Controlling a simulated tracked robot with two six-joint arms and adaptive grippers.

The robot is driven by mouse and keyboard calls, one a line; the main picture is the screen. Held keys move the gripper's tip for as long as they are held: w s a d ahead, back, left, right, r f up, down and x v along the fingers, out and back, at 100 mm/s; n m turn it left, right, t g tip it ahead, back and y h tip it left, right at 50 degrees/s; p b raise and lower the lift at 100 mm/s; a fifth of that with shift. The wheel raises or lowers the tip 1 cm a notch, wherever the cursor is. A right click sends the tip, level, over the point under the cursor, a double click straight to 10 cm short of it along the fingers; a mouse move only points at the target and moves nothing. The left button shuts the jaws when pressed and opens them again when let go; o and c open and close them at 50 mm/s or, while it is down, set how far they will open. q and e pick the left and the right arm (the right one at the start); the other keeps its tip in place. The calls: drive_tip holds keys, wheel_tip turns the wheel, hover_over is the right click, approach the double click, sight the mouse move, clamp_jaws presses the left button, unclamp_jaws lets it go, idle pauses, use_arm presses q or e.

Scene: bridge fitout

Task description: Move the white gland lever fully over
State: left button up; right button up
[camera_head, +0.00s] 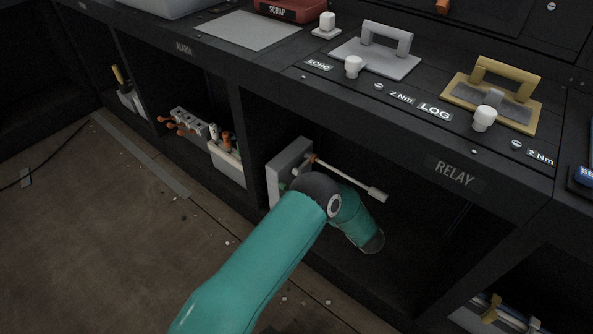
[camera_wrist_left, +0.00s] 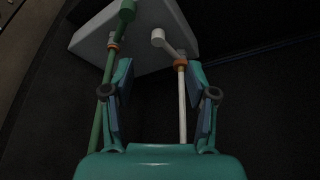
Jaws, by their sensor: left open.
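A grey box (camera_head: 284,165) stands in the open bay below the RELAY label. The white gland lever (camera_head: 345,177) sticks out from it, slanting down to the right to a pale end, with an orange collar near the box. In the left wrist view the white lever (camera_wrist_left: 182,100) runs between the fingers of my left gripper (camera_wrist_left: 161,72), which is open. I cannot tell whether either finger touches it. A green lever (camera_wrist_left: 105,110) on the same box (camera_wrist_left: 92,42) passes outside the left finger. My arm hides the gripper in the head view.
Bay walls and the console overhang (camera_head: 455,172) bound the space around my arm. The bay to the left holds a valve block (camera_head: 190,122) with orange handles and a white bin (camera_head: 228,165). The wooden floor (camera_head: 100,240) in front is mostly clear.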

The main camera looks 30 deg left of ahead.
use_arm(q)
drive_tip(key=d, duration=0.3)
drive_tip(key=b, duration=0.5)
approach(304, 165)
drive_tip(key=a+f, duration=0.1)
drive_tip(key=a, duration=0.4)
drive_tip(key=a+f, duration=0.1)
drive_tip(key=a, duration=0.1)
drive_tip(key=shift+s+a+f, duration=0.15)
drive_tip(key=shift+a+f, duration=0.1)
drive_tip(key=shift+f, duration=0.1)
drive_tip(key=shift+w+a, duration=0.25)
drive_tip(key=shift+a, duration=0.3)
